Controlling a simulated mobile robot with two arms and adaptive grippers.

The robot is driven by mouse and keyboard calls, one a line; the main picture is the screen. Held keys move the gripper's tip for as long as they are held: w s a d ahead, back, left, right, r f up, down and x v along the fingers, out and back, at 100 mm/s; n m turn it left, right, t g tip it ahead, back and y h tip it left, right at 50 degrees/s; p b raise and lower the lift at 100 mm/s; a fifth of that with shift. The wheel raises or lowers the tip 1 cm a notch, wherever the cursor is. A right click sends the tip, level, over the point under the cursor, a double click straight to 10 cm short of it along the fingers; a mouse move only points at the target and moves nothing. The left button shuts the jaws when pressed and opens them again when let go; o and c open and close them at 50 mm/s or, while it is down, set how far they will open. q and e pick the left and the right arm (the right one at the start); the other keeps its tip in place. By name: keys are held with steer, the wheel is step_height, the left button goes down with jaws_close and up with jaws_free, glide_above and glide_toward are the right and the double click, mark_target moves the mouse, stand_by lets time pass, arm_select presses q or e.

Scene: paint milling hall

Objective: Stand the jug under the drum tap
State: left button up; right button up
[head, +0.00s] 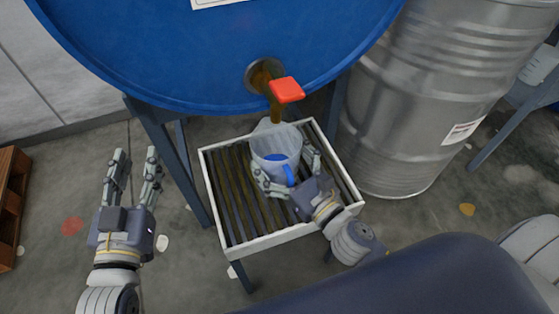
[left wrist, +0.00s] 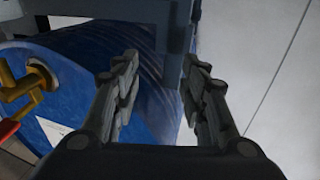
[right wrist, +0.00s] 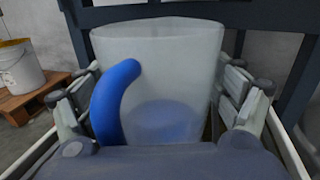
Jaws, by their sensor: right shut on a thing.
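The jug (head: 276,144) is translucent white with a blue handle and some blue at its bottom. It is upright over the slatted drip tray (head: 229,192), below the brass drum tap (head: 266,80) with its red lever (head: 287,90). I cannot tell whether its base touches the slats. My right gripper (head: 286,174) is shut on the jug, with fingers on both sides of it. In the right wrist view the jug (right wrist: 175,75) fills the middle, its handle (right wrist: 115,100) towards me. My left gripper (head: 132,165) is open and empty, left of the tray.
The blue drum (head: 180,50) lies on its side on a dark stand (head: 165,150) above the tray. A grey metal drum (head: 415,100) stands right of the tray. A wooden pallet (head: 12,200) is at the left edge. The right wrist view shows a white bucket (right wrist: 20,70).

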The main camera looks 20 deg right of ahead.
arm_select(q)
steer(key=shift+d+r+t, duration=0.15)
steer(key=shift+r+t, duration=0.35)
steer(key=shift+r, duration=0.45)
arm_select(e)
steer(key=shift+f, duration=0.2)
steer(key=shift+f, duration=0.1)
steer(key=o, duration=1.2)
arm_select(q)
steer(key=shift+r, duration=0.35)
steer(key=shift+f, duration=0.1)
